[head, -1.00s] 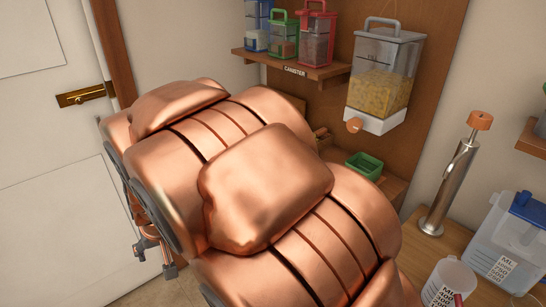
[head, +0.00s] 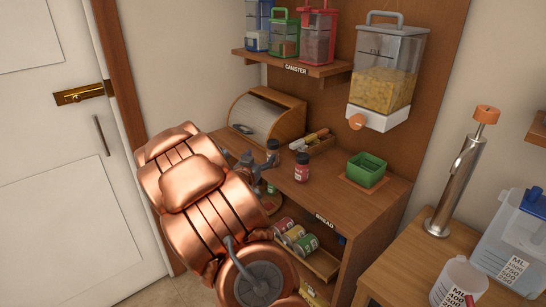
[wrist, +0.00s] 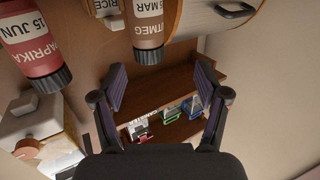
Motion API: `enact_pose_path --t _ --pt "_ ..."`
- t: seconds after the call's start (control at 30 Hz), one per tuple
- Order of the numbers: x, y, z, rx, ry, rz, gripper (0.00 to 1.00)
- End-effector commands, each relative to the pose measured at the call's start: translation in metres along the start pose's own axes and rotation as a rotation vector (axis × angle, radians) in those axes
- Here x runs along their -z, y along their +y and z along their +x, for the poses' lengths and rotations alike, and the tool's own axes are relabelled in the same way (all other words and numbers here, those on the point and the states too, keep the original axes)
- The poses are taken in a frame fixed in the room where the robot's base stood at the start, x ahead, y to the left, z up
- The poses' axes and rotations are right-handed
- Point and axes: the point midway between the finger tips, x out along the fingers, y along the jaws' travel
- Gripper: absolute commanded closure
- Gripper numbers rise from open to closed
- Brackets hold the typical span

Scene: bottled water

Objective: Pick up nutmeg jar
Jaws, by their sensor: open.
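The nutmeg jar (wrist: 148,25), brown with a black lid and a label reading nutmeg, is at the top middle of the wrist view. My gripper (wrist: 160,82) is open and empty, its two dark fingers spread on either side below the jar's lid in that picture. The jar is beyond the fingertips and does not appear held. In the head view, a dark-capped jar (head: 272,147), likely the nutmeg, stands on the wooden counter just behind my gripper (head: 258,164), which partly covers it. A red paprika jar (wrist: 30,45) stands beside it, also seen in the head view (head: 302,168).
A bread box (head: 270,118) stands behind the jars. A canister shelf (head: 290,66) and a cereal dispenser (head: 386,75) hang above. Cans (head: 295,236) lie on a lower shelf.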

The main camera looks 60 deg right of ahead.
Motion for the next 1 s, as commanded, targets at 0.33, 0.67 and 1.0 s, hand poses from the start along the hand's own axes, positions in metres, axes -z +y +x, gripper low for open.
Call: enact_pose_path --t 0.33,0.67,1.0 --pt "0.007 0.015 0.022 -0.04 0.061 -0.011 0.26" --pt "0.009 0.016 0.043 -0.038 0.061 -0.012 0.26" --pt "0.009 0.018 0.079 -0.039 0.058 -0.011 0.26"
